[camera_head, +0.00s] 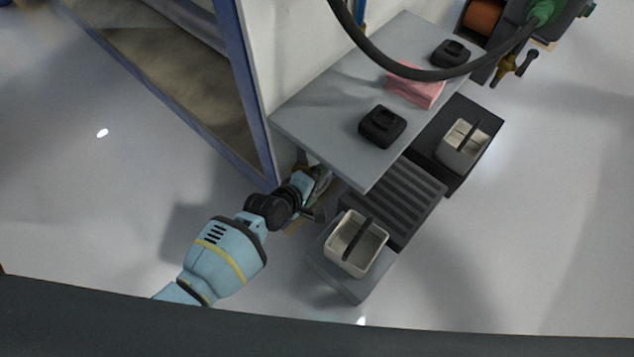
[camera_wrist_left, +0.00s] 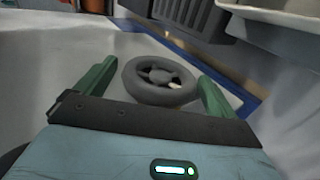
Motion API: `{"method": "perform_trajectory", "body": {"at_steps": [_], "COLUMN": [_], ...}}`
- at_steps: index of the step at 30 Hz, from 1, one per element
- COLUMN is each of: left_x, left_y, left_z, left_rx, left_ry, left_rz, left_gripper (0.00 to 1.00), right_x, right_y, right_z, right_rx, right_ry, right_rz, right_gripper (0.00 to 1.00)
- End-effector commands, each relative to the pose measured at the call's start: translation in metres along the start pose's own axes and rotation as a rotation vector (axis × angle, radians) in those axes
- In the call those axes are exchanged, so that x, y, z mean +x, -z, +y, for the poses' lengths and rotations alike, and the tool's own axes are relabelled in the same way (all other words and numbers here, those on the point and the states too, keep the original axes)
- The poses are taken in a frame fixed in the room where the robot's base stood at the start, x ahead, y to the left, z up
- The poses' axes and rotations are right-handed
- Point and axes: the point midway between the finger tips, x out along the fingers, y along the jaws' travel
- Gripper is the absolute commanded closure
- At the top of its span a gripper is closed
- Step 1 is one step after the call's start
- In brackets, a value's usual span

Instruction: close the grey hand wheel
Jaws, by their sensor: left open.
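The grey hand wheel (camera_wrist_left: 160,77), a thick ring with spokes, shows in the left wrist view just ahead of my left gripper. The two green fingers of my left gripper (camera_wrist_left: 157,72) are spread apart, one on each side of the wheel, with nothing clamped. I cannot tell whether a finger touches the rim. In the head view my left gripper (camera_head: 318,190) is low beside the near corner of the grey table, and the wheel cannot be made out clearly there. My right gripper is not in view.
A cream bucket (camera_head: 341,262) stands to the right of the gripper. A blue-framed shelf (camera_head: 243,95) is behind. The floor at left is clear.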

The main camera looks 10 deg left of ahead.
Motion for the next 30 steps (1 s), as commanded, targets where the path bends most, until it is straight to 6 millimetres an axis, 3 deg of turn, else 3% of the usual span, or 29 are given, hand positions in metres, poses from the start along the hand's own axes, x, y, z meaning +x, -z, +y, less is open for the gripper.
{"method": "perform_trajectory", "body": {"at_steps": [16,30], "left_x": [-0.070,-0.079], "left_y": [0.000,0.000], "left_z": [0.002,0.000], "left_rx": [0.001,0.001], "left_ry": [-0.001,0.001], "left_rz": [0.001,0.000], "left_gripper": [0.06,0.06], "right_x": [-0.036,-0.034], "right_y": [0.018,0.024], "right_z": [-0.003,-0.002], "right_rx": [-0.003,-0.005], "right_ry": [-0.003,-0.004], "right_rz": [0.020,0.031], "right_gripper": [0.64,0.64]}}
